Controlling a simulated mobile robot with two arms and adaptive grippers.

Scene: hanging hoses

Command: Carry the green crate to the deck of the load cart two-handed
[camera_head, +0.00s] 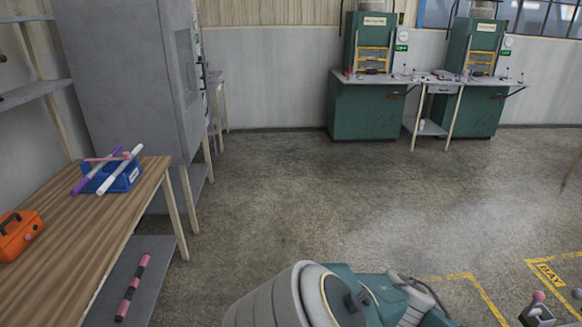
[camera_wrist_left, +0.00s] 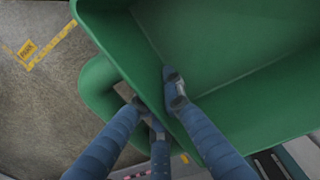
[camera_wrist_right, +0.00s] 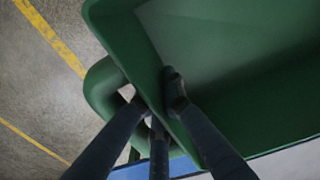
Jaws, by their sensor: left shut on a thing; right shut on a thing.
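The green crate fills much of the left wrist view (camera_wrist_left: 240,45) and the right wrist view (camera_wrist_right: 225,40). Its inside looks empty where it shows. My left gripper (camera_wrist_left: 160,105) is shut on the crate's side wall beside a looped green handle (camera_wrist_left: 97,90), one finger inside and the others outside. My right gripper (camera_wrist_right: 160,105) is shut the same way on the wall by another handle (camera_wrist_right: 103,88). Neither the crate nor the gripper fingers show in the head view. I cannot make out the load cart for sure in any view.
A wooden table (camera_head: 95,215) with a blue bin (camera_head: 108,177) and orange toolbox (camera_head: 20,234) stands left, by a grey cabinet (camera_head: 125,75). Green workstations (camera_head: 368,108) line the back wall. Open floor (camera_head: 290,200) lies between. Yellow floor markings (camera_head: 545,272) are at right.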

